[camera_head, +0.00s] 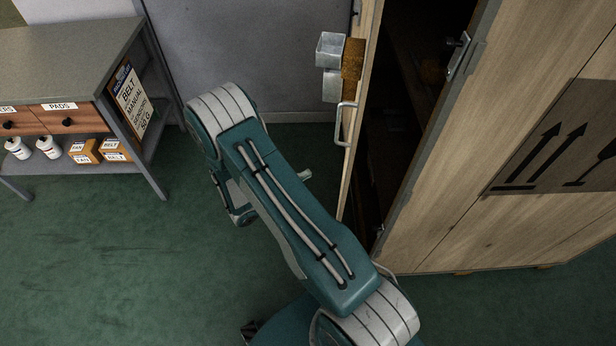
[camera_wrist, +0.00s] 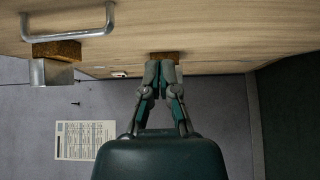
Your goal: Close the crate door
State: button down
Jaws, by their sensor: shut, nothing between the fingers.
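The wooden crate (camera_head: 535,80) stands at the right in the head view, its dark inside showing through the open front. Its door (camera_head: 357,135) stands ajar and is seen nearly edge-on. A metal handle (camera_head: 343,124) is on the door's outer face. In the wrist view the door panel (camera_wrist: 215,30) spans the top, with the handle (camera_wrist: 70,32) at upper left. My gripper (camera_wrist: 160,66) is shut and empty, its tips close to the panel's lower edge in that picture, by a brown block (camera_wrist: 166,56). I cannot tell whether they touch.
A metal latch piece (camera_head: 457,56) sits on the crate's front edge. Brown and metal blocks (camera_head: 341,62) stick out from the door. A grey workbench (camera_head: 75,45) with drawers and a lower shelf stands at left. Green floor (camera_head: 110,260) is clear between.

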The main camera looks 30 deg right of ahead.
jog(key=s+d, duration=0.2)
jog(key=d, duration=0.8)
jog(key=shift+s+d, duration=0.25)
jog(key=shift+d, duration=0.1)
jog(key=shift+a, duration=0.1)
jog(key=shift+s, duration=0.1)
